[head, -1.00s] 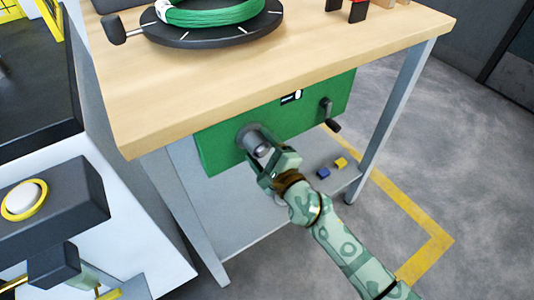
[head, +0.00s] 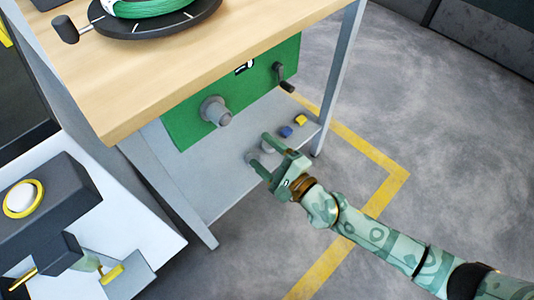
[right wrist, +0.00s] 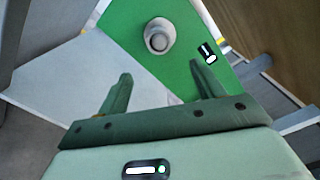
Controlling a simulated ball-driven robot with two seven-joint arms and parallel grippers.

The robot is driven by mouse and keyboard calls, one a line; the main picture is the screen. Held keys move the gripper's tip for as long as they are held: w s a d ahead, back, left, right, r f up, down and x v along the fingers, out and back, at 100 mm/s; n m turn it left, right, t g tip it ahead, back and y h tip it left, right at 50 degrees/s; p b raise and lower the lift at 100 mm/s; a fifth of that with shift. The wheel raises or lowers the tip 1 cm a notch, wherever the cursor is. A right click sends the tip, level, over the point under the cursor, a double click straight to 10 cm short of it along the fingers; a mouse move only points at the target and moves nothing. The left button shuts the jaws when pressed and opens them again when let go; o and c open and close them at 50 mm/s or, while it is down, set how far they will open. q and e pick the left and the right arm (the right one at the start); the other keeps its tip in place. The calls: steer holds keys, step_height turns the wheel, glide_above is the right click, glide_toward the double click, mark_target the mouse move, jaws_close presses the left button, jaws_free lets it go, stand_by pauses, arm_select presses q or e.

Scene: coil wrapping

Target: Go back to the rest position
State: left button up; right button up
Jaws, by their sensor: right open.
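My right gripper (head: 266,155) is open and empty in the head view, in front of the green panel (head: 188,134) under the table. In the right wrist view its two fingers (right wrist: 160,90) stand apart with nothing between them. A grey round knob (head: 216,111) sticks out of the green panel, up and to the left of the gripper and apart from it. The knob also shows in the right wrist view (right wrist: 159,36), beyond the fingers. A green coil (head: 150,6) lies on the black turntable (head: 160,24) on the wooden tabletop. My left gripper is not in view.
A black crank handle (head: 284,79) sits at the panel's right end. A blue block (head: 286,132) and a yellow block (head: 300,119) lie on the lower shelf (head: 215,185). A dark box with a yellow-ringed white button (head: 23,197) stands at left. The floor right is clear.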

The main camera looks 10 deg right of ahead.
steer(key=shift+s+d, duration=0.1)
steer(key=shift+s, duration=0.1)
stand_by(0.5)
